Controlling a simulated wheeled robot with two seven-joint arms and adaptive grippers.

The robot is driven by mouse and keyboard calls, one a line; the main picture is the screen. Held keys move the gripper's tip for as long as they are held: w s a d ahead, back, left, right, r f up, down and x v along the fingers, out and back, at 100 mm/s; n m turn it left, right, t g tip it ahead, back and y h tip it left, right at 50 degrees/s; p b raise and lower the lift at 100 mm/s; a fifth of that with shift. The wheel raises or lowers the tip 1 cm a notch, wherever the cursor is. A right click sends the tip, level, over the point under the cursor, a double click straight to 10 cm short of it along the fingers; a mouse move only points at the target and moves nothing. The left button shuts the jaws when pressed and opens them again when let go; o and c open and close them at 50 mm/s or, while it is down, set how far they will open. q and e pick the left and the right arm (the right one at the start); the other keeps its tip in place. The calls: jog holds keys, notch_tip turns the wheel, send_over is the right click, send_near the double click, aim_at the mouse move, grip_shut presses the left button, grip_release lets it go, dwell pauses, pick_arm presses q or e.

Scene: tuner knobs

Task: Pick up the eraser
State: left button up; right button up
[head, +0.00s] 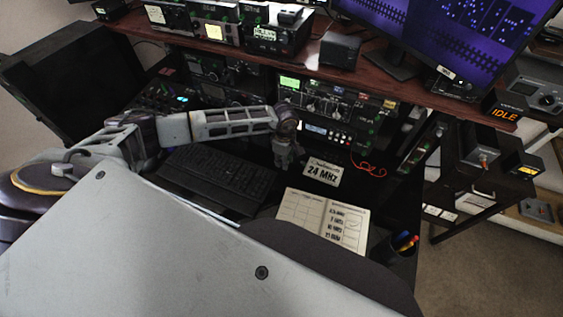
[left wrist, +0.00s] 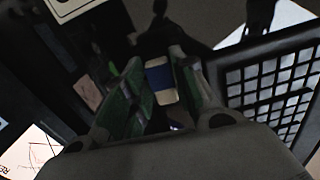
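The eraser (left wrist: 160,82) is a small block with a white body and a blue band, seen in the left wrist view. It lies between the two fingers of my left gripper (left wrist: 157,62), close beside the right-hand finger, with a dark gap on the left. The fingers have green inner pads and stand apart, so the gripper is open. In the head view my left gripper (head: 289,164) points down at the dark desk, just right of the keyboard. The eraser cannot be made out there. My right gripper is not in view.
The keyboard (head: 217,178) lies left of the gripper. A "24 MHz" card (head: 322,172) stands just right of it, and an open notebook (head: 325,220) lies in front. A pen cup (head: 400,246) is at the right. Radio gear (head: 325,108) stands behind.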

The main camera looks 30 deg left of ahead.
pick_arm(q)
jog(key=c, duration=0.4)
jog(key=shift+o, duration=0.2)
jog(key=shift+r, duration=0.15)
notch_tip(320, 180, up, 10)
jog(key=b, duration=0.1)
dwell(0.5)
jog(key=o, duration=0.3)
jog(key=shift+f, duration=0.25)
jog(key=c, duration=0.3)
